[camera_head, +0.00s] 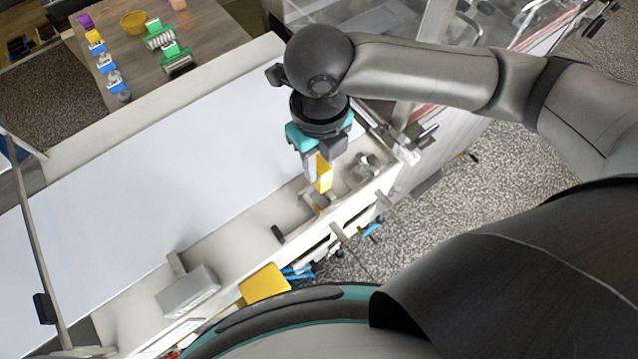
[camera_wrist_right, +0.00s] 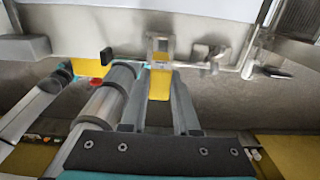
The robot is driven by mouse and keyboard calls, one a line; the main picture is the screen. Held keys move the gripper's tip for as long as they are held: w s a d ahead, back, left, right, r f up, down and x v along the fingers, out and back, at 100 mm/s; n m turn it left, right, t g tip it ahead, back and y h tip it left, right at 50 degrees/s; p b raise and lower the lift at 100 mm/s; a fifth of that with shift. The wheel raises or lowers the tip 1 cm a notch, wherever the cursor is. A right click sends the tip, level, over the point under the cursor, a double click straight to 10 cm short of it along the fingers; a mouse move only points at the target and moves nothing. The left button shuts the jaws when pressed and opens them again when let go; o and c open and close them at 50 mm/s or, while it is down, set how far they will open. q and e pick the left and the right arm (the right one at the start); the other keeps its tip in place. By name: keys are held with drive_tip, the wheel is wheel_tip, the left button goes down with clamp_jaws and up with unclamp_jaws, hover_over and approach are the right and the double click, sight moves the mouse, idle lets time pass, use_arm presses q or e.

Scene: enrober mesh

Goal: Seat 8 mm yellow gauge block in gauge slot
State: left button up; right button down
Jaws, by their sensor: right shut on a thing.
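My right gripper (camera_head: 318,165) is shut on the yellow gauge block (camera_head: 324,174) and holds it pointing down above the machine's front ledge. In the right wrist view the yellow block (camera_wrist_right: 159,86) sits between the two grey fingers (camera_wrist_right: 160,100). A small metal bracket (camera_head: 318,200), which looks like the gauge slot, is just below the block in the head view. In the right wrist view this bracket (camera_wrist_right: 161,47) lies straight beyond the block's end. I cannot tell whether block and bracket touch. My left gripper is not in view.
A wide white belt (camera_head: 170,180) lies behind the ledge. Metal fittings (camera_head: 368,168) stand right of the bracket, and a grey box (camera_head: 188,291) and yellow panel (camera_head: 264,284) are left along the front. A wooden table (camera_head: 190,35) with several small items is far back.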

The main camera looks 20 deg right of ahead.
sight(319, 177)
wheel_tip(319, 177, down, 4)
drive_tip(key=shift+r, duration=0.2)
drive_tip(key=shift+f, duration=0.55)
wheel_tip(319, 177, down, 4)
drive_tip(key=shift+f+b, duration=0.1)
drive_tip(key=shift+b, duration=0.3)
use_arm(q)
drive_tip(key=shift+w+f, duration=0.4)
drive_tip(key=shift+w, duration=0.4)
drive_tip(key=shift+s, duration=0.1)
use_arm(e)
drive_tip(key=shift+f, duration=0.1)
drive_tip(key=c, duration=0.7)
unclamp_jaws()
drive_tip(key=shift+o, duration=0.2)
